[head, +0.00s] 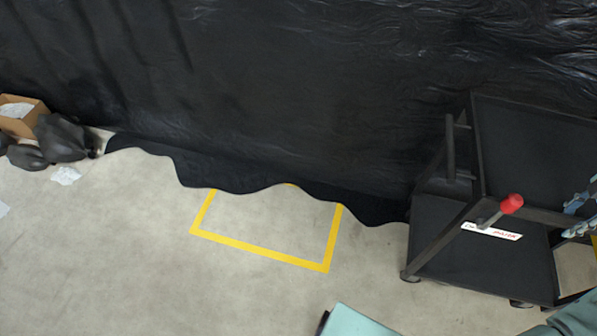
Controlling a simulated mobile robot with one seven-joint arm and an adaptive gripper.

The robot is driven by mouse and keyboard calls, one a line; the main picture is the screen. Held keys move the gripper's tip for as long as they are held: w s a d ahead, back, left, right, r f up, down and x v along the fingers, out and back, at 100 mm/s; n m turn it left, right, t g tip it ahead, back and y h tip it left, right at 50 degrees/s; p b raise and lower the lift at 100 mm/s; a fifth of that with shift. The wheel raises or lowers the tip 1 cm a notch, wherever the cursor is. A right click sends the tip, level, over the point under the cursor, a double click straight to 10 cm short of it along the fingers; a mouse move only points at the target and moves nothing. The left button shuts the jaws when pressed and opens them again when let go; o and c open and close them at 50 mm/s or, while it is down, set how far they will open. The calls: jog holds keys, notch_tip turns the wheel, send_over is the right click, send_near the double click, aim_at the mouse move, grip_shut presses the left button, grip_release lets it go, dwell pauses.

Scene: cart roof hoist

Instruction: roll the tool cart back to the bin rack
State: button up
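The tool cart (485,262) stands at the right of the head view, against the black sheeting. It is black, with an upper tray, a lower shelf and small casters on the floor. A push bar (450,148) sticks up at its left end. A red knob (511,204) on a short lever projects from its near side, above a white label (491,231) with red print. The cart's right end is cut off by the frame. No bin rack can be made out. I cannot make out my gripper in this view.
Black sheeting (290,90) hangs across the back, its wavy hem covering part of a yellow floor outline (260,248). A cardboard box (22,118) and dark bags (62,138) lie far left. Pale blue pieces (578,229) at the right edge are unclear. The middle floor is clear.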

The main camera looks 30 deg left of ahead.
dwell(0.5)
jog(key=shift+d+r, duration=0.1)
jog(key=shift+r, duration=0.35)
jog(key=shift+w+r+p, duration=0.1)
jog(key=shift+r+p, duration=2.2)
jog(key=shift+r, duration=1.4)
